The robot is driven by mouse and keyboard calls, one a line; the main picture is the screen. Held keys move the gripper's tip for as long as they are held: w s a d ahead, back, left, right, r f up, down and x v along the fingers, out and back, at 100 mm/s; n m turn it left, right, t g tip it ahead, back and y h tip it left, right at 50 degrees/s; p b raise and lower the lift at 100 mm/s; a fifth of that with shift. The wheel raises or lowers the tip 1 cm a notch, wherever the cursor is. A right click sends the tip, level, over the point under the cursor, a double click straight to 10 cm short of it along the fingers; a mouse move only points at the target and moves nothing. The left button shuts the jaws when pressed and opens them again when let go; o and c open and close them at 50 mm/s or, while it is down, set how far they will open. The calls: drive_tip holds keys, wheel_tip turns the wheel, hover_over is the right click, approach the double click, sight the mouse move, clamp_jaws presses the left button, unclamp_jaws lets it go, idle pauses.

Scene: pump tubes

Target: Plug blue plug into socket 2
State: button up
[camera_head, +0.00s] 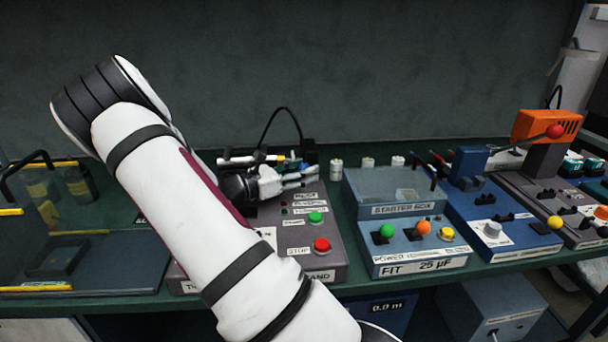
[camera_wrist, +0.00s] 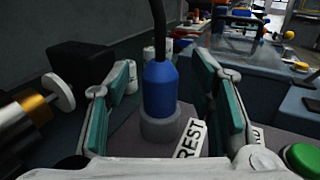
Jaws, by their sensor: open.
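The blue plug (camera_wrist: 159,88) stands upright in a grey round holder (camera_wrist: 160,125) beside a white "REST" label in the wrist view. A black cable rises from its top. My gripper (camera_wrist: 163,66) is open, with one teal-padded finger on each side of the plug, and a gap shows on both sides. In the head view my gripper (camera_head: 305,177) is over the back of the grey test stand (camera_head: 332,264), and the plug is mostly hidden there. I cannot make out socket 2 in either view.
A green button (camera_head: 315,217) and a red button (camera_head: 321,244) sit on the stand's front. Right of it are a starter box (camera_head: 402,210) and a blue unit (camera_head: 505,243). In the wrist view, a black and brass part (camera_wrist: 30,110) lies left of my gripper.

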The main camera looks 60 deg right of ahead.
drive_tip(key=shift+s+d, duration=0.1)
drive_tip(key=shift+d, duration=0.15)
clamp_jaws()
drive_tip(key=shift+r, duration=0.1)
